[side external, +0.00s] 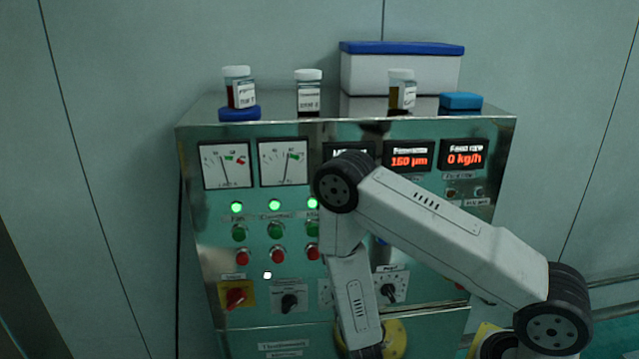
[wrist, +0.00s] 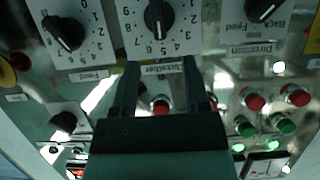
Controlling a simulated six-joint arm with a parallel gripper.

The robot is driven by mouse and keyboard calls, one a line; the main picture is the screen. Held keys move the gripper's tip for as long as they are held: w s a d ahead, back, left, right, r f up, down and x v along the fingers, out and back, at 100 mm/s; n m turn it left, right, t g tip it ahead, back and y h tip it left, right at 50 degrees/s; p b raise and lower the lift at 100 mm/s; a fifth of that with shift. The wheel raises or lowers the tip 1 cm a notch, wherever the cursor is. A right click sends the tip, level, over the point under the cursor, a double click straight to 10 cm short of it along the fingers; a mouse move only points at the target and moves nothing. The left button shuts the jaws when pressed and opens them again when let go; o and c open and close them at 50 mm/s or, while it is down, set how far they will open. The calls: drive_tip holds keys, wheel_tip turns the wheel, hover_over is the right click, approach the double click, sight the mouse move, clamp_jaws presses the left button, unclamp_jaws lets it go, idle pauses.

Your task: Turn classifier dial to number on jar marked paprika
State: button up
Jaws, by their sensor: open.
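The classifier dial (wrist: 158,18) is a black knob on a white numbered plate, upside down at the top centre of the wrist view. Its label sits at the plate's edge. In the side view my arm hides most of it. My gripper (wrist: 161,66) is open and empty, its dark fingers spread near the label edge, apart from the knob. Three white-capped jars stand on the cabinet: a left jar (side external: 240,92) on a blue lid, a middle jar (side external: 309,98) and a right jar (side external: 402,95). Their labels are too small to read surely, so I cannot tell which is paprika.
A feed dial (wrist: 66,30) and a direction dial (wrist: 262,8) flank the classifier dial. Red buttons (wrist: 252,100) and green buttons (wrist: 245,126) are near the fingers. A red switch (side external: 235,297) is lower left. A blue-lidded box (side external: 400,72) stands on the cabinet.

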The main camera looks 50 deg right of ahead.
drive_tip(key=shift+x, duration=3.8)
clamp_jaws()
